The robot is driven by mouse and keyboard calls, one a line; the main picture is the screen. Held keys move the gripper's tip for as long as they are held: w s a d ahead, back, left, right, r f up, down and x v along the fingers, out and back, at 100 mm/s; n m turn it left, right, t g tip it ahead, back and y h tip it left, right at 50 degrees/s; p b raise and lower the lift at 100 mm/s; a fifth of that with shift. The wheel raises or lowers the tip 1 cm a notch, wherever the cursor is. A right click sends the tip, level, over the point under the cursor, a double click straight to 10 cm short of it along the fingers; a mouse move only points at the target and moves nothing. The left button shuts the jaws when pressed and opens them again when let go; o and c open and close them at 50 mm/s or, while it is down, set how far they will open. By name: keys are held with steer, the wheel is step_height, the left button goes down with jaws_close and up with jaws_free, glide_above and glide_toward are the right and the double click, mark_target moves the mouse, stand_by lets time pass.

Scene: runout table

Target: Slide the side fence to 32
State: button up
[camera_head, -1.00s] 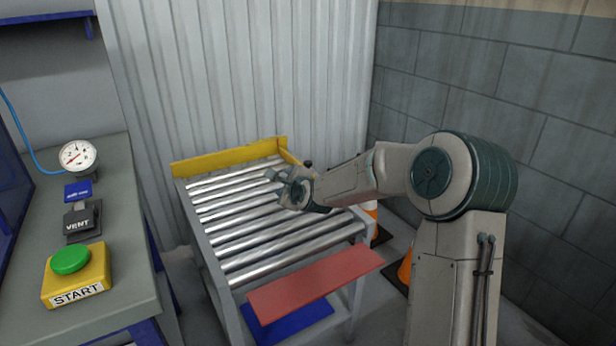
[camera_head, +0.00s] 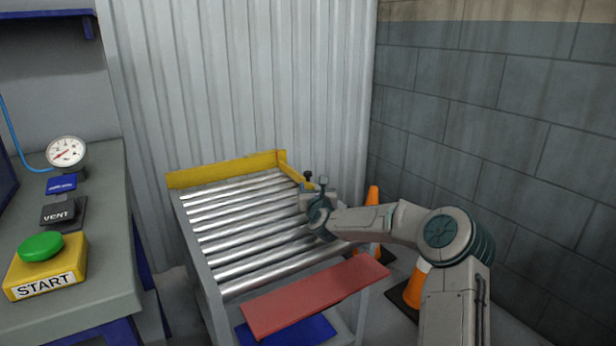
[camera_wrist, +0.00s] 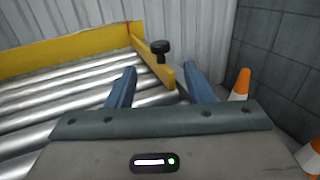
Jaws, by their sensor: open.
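The yellow side fence (camera_wrist: 152,56) runs along the right side of the roller table, and a black knob (camera_wrist: 160,46) stands on it in the wrist view. In the head view the fence (camera_head: 294,174) is partly hidden by my gripper, and the black knob (camera_head: 308,176) shows just behind it. My gripper (camera_wrist: 160,80) is open and empty. In the wrist view its two blue fingers lie to either side of the fence's near end, short of the knob. I cannot make out a scale or the number 32.
A yellow end stop (camera_head: 225,169) closes the far end of the metal rollers (camera_head: 235,222). A red plate (camera_head: 315,297) lies at the near end. Orange cones (camera_head: 374,200) stand right of the table. A bench with a START button (camera_head: 41,247) is at left.

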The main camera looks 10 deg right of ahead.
mark_target(308, 175)
steer(key=shift+w+b, duration=0.3)
steer(key=shift+w, duration=5.15)
jaws_close()
steer(key=s+a+b, duration=0.1)
steer(key=a, duration=0.1)
steer(key=s+a+b, duration=0.1)
steer(key=a, duration=0.2)
steer(key=s+a+b, duration=0.1)
steer(key=a, duration=0.1)
steer(key=shift+a, duration=0.3)
jaws_free()
steer(key=shift+d, duration=0.1)
